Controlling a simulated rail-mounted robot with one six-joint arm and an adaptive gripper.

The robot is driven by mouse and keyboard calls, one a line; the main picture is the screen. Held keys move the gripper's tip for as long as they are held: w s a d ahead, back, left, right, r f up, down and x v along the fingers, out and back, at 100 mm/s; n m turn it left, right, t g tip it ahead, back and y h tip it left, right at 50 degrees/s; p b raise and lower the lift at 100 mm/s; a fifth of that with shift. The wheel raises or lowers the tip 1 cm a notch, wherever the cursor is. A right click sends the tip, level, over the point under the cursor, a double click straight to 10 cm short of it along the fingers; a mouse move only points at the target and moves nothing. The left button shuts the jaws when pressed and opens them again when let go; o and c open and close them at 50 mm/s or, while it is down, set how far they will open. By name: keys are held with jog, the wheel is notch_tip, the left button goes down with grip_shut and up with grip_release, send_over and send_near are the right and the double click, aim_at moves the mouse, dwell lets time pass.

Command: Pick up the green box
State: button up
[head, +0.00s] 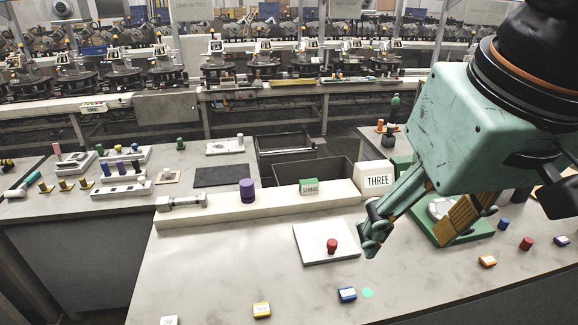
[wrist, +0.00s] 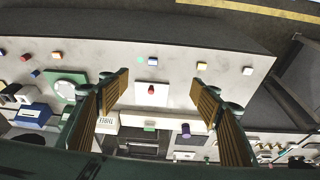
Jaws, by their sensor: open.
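A small green box (head: 309,187) with a white label sits on the long white ledge, left of the white block marked THREE. In the wrist view the green box (wrist: 150,128) shows small, between the fingers and below the white plate. My gripper (head: 412,225) is open and empty, in the air to the right of the box and apart from it. In the wrist view my gripper (wrist: 161,96) shows its two ribbed tan pads spread wide.
A white plate with a red knob (head: 332,246) lies in front of the ledge. A purple cylinder (head: 247,190) and the THREE block (head: 377,180) stand either side of the box. Dark bins (head: 313,172) are behind. Blue (head: 347,294) and yellow (head: 262,310) blocks lie in front.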

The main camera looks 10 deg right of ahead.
jog(key=w+r+g+p, duration=0.1)
jog(key=w+r, duration=0.1)
jog(key=w, duration=0.7)
jog(key=w+r, duration=0.2)
jog(key=w, duration=0.7)
jog(key=g+p, duration=0.3)
send_over(309, 181)
notch_tip(309, 181, down, 29)
jog(key=shift+s+a+r+n, duration=0.1)
jog(key=shift+r+n, duration=0.1)
jog(key=shift+n, duration=0.2)
jog(key=shift+f, duration=4.3)
